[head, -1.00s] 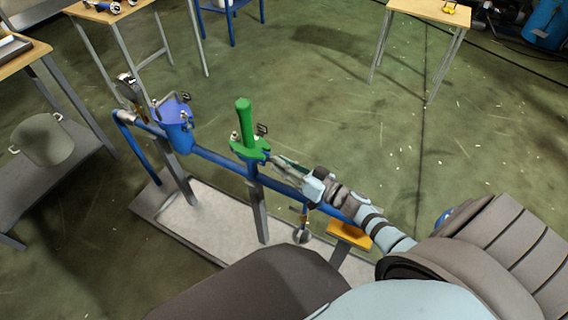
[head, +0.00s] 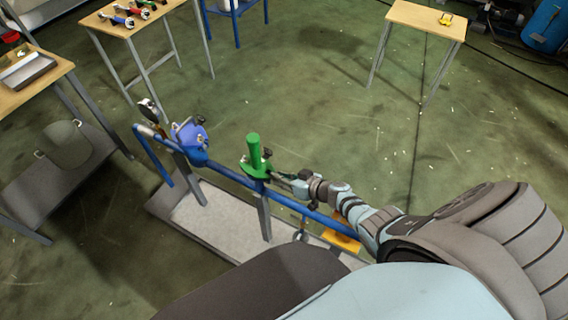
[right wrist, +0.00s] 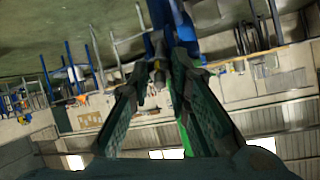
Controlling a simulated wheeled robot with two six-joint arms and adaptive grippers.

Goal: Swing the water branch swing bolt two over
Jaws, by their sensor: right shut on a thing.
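A green upright cylinder with a flange (head: 254,150) stands on the blue pipe (head: 232,174), with small metal swing bolts (head: 267,154) around its flange. My right gripper (head: 280,177) reaches in from the right with its tips at the right side of this flange. The right wrist view shows its two fingers (right wrist: 158,82) converging on a small metal piece, which looks like a swing bolt; the fingers hide most of it. Which numbered bolt it is, I cannot tell. Green and blue parts show behind the fingertips. My left gripper is not in view.
A blue vessel (head: 189,138) and a gauge (head: 148,109) stand on the pipe to the left. The pipe rests on posts over a pale base plate (head: 205,222). Wooden tables stand at the back left and back right (head: 425,20). Open floor lies between.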

